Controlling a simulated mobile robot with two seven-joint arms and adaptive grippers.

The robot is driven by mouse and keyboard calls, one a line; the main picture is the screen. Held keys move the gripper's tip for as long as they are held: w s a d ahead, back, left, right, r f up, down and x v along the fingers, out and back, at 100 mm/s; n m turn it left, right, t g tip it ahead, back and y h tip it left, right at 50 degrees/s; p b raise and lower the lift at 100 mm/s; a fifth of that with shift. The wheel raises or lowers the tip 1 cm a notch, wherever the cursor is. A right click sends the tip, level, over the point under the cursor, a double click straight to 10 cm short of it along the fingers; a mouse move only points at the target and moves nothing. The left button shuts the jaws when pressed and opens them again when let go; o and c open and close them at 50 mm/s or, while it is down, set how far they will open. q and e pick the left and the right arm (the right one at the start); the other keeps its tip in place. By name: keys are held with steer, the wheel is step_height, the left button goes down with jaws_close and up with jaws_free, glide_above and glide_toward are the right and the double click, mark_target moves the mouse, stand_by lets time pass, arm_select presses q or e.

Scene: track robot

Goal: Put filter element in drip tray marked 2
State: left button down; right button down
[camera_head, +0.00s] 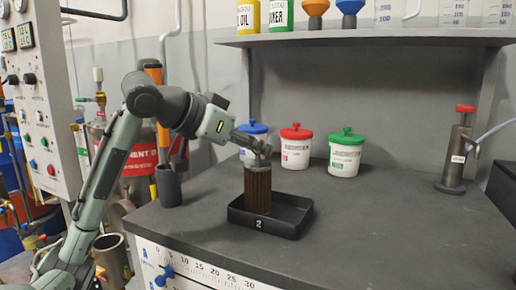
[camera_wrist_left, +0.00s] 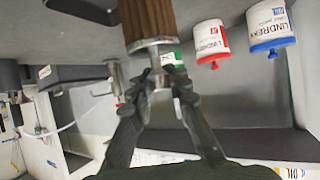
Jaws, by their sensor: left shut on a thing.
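The filter element (camera_head: 257,188) is a brown pleated cylinder with a grey end cap, upright in the head view. My left gripper (camera_head: 260,150) is shut on the top fitting of its cap. The black drip tray marked 2 (camera_head: 268,226) lies on the bench, and the filter's lower end is within its rim. I cannot tell whether the filter touches the tray floor. In the left wrist view the fingertips (camera_wrist_left: 160,90) pinch the fitting under the filter element (camera_wrist_left: 147,18), and a corner of the tray (camera_wrist_left: 84,10) shows at the top. My right gripper is not in view.
Jars with blue (camera_head: 252,127), red (camera_head: 296,132) and green (camera_head: 346,136) lids stand behind the tray. A black cup (camera_head: 168,188) stands left, a pump bottle (camera_head: 456,160) far right. A shelf (camera_head: 370,38) hangs above. The bench (camera_head: 400,220) is clear at right.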

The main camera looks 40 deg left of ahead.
arm_select(q)
steer(key=shift+f, duration=0.1)
steer(key=c, duration=1.9)
jaws_free()
steer(key=o, duration=0.5)
steer(key=shift+c, duration=0.2)
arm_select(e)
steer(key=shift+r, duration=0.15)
arm_select(q)
steer(key=shift+s+a+r, duration=0.1)
steer(key=shift+s+r, duration=0.2)
steer(key=v, duration=1.1)
steer(key=shift+s+b, duration=0.15)
steer(key=shift+b, duration=0.15)
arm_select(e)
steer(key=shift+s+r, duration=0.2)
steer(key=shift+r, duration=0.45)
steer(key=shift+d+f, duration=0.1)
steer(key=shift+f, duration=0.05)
